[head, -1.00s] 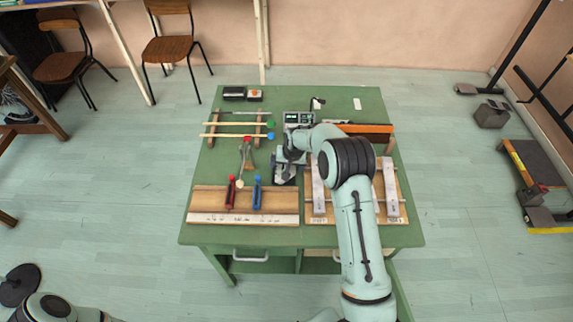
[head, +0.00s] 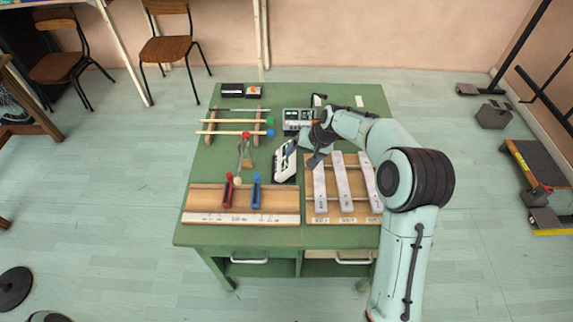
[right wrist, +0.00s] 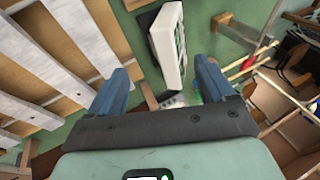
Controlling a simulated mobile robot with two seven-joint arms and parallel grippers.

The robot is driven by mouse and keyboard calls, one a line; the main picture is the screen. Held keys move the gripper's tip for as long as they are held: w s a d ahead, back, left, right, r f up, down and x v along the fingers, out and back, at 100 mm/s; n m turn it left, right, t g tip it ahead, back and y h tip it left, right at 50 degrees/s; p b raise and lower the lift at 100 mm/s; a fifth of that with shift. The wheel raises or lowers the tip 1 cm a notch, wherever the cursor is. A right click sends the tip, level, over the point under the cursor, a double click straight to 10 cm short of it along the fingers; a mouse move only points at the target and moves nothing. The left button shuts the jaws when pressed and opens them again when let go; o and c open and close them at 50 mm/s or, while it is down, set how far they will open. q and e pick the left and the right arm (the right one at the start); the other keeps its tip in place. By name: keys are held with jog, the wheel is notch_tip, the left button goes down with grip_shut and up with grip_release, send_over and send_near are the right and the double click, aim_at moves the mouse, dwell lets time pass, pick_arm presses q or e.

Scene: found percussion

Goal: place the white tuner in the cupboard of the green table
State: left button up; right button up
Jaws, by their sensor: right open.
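The white tuner (head: 285,161) leans on its dark stand on top of the green table (head: 210,236), left of the metal bars. It also shows in the right wrist view (right wrist: 168,42), beyond the fingers. My right gripper (head: 314,157) is open and empty, just right of the tuner and apart from it. Its two blue fingers (right wrist: 160,84) are spread wide in the right wrist view. The cupboard's front (head: 249,260) lies under the tabletop, with pale handles; its inside is mostly hidden. My left gripper is out of view.
Metal bars on a wooden board (head: 343,185) lie under my right arm. A wooden board (head: 205,198) with red and blue handled tools lies at front left. Mallets on a rack (head: 240,121) and a grey device (head: 298,119) stand behind.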

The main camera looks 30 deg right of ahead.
aim_at(295, 155)
jog(key=shift+m+t+y, duration=0.3)
jog(key=shift+t+y, duration=0.2)
jog(key=shift+t, duration=0.4)
jog(key=s+d+b, duration=0.2)
jog(key=d+b, duration=0.1)
jog(key=shift+s+d+f, duration=0.1)
jog(key=shift+s+d, duration=0.1)
jog(key=shift+s, duration=0.1)
jog(key=shift+t+y, duration=0.3)
jog(key=shift+t, duration=0.5)
jog(key=w+f, duration=0.1)
jog(key=w+b, duration=0.1)
jog(key=w, duration=0.1)
jog(key=w+a+f+b, duration=0.1)
jog(key=w, duration=0.1)
jog(key=shift+f, duration=0.35)
jog(key=shift+p+x, duration=0.3)
jog(key=shift+x, duration=2.8)
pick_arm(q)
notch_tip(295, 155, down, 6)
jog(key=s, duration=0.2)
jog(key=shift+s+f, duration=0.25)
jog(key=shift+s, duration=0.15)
pick_arm(e)
jog(key=shift+s, duration=0.1)
jog(key=shift+c, duration=0.3)
